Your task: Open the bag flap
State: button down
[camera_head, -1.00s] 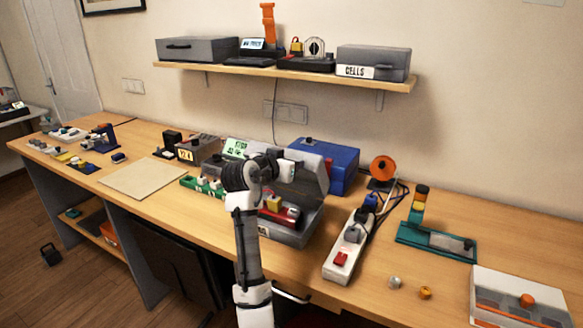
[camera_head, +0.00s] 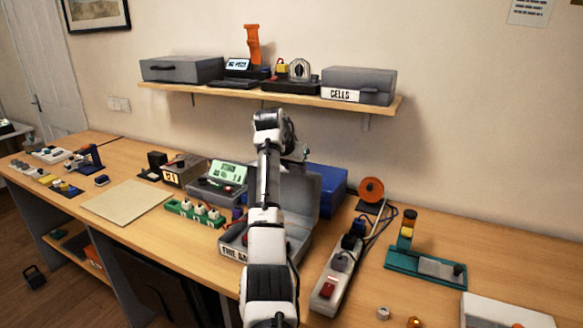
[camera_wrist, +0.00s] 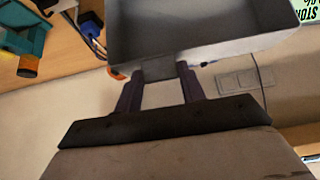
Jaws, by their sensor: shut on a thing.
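The bag is a grey box-like case with a "FIRE BA…" label (camera_head: 235,254) on its front, partly hidden behind my arm in the head view. Its grey flap (camera_head: 303,198) is raised and stands up at the back of the bag. In the wrist view the flap (camera_wrist: 200,22) fills the top middle. My gripper (camera_wrist: 158,72) is shut on the flap's edge tab, one dark finger on each side. In the head view my gripper (camera_head: 298,152) is at the flap's top edge, mostly hidden by my wrist.
A blue case (camera_head: 328,186) stands behind the flap. A white power strip (camera_head: 330,285) with cables lies to the right, and a green rack (camera_head: 197,211) to the left. The shelf (camera_head: 270,92) with grey boxes hangs above my raised wrist.

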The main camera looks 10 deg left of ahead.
jog(key=shift+w, duration=0.3)
jog(key=shift+f+g, duration=0.1)
jog(key=shift+g, duration=0.2)
dwell(0.6)
jog(key=c, duration=0.8)
grip_release()
jog(key=shift+c, duration=0.2)
jog(key=shift+d, duration=0.1)
jog(key=b+v, duration=0.4)
jog(key=v, duration=0.9)
jog(key=shift+s+r, duration=0.2)
jog(key=shift+r, duration=0.2)
